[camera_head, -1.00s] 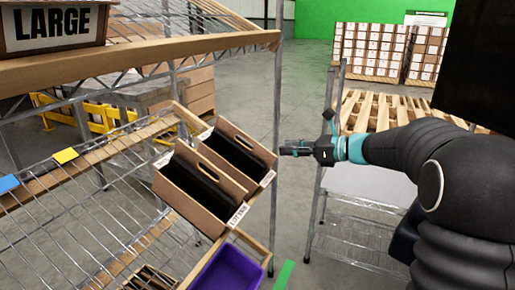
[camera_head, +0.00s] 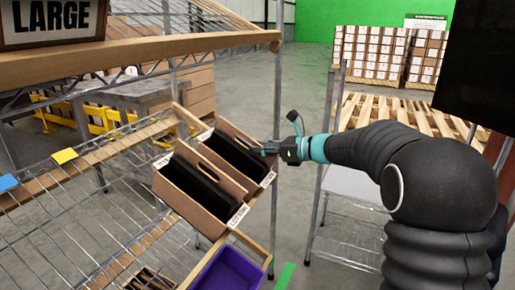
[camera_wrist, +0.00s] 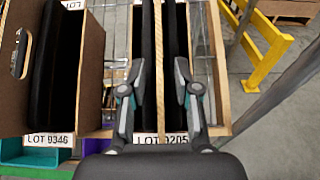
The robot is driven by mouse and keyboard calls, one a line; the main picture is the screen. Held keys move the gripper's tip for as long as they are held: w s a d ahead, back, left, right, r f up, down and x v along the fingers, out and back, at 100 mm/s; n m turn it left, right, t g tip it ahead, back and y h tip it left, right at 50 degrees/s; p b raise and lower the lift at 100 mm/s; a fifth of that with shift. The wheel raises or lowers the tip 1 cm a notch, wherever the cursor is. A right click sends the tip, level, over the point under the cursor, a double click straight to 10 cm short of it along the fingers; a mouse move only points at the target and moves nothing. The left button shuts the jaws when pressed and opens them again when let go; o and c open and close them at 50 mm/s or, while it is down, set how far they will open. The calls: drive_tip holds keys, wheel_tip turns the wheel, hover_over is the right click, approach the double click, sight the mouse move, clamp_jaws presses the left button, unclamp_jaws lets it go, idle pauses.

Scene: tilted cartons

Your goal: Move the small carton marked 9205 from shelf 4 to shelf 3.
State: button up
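Two brown cartons with black insides lie tilted on the wire shelf. The farther carton (camera_head: 238,140) is the one my gripper (camera_head: 267,151) reaches from the right, at its front end. In the wrist view the label reading LOT 9205 (camera_wrist: 163,138) is just below my gripper (camera_wrist: 161,45), on that carton's front edge. My two dark fingers stand apart over this carton, with a brown strip showing between them. Whether they touch it I cannot tell. The nearer carton (camera_head: 190,195) shows as LOT 9346 (camera_wrist: 48,140) in the wrist view, left of my gripper.
A purple bin (camera_head: 230,270) is below the cartons, near a shelf rail. A metal post (camera_head: 276,110) stands close to my gripper. A wooden pallet (camera_head: 385,115) stands behind my arm.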

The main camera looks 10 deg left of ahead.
drive_tip(key=shift+c, duration=0.4)
clamp_jaws()
drive_tip(key=shift+r, duration=0.1)
wheel_tip(320, 180, up, 6)
drive_tip(key=p, duration=0.4)
drive_tip(key=shift+r, duration=1)
